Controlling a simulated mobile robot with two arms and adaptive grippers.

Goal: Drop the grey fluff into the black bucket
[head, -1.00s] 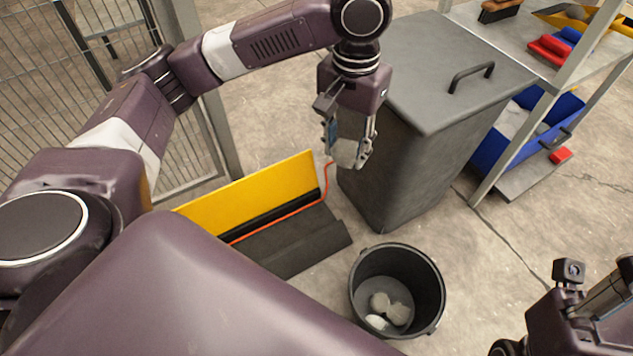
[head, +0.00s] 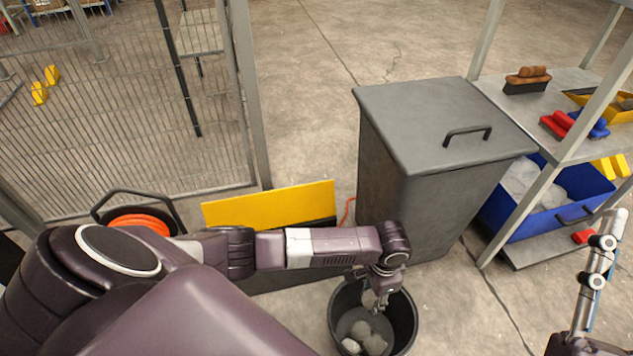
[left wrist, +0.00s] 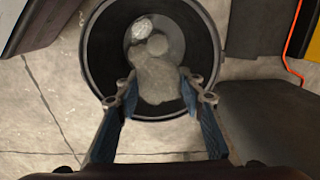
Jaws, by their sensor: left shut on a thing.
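The black bucket (head: 408,318) stands on the floor at the bottom centre of the head view; its dark rim also circles the left wrist view (left wrist: 97,72). My left gripper (head: 380,303) points down over the bucket's opening. In the left wrist view its fingers (left wrist: 157,92) are shut on a lump of grey fluff (left wrist: 155,78). In the head view I cannot make out the held lump clearly. Paler pieces of fluff (head: 360,328) lie on the bucket's bottom. My right gripper (head: 606,240) is at the right edge, apart from the bucket; its jaw state is unclear.
A grey lidded bin (head: 420,125) stands behind the bucket. A yellow panel (head: 270,207) is to its left. At right, a metal shelf (head: 560,110) holds brushes, with a blue crate (head: 530,215) of pale stuffing below. A wire fence (head: 120,130) is at left.

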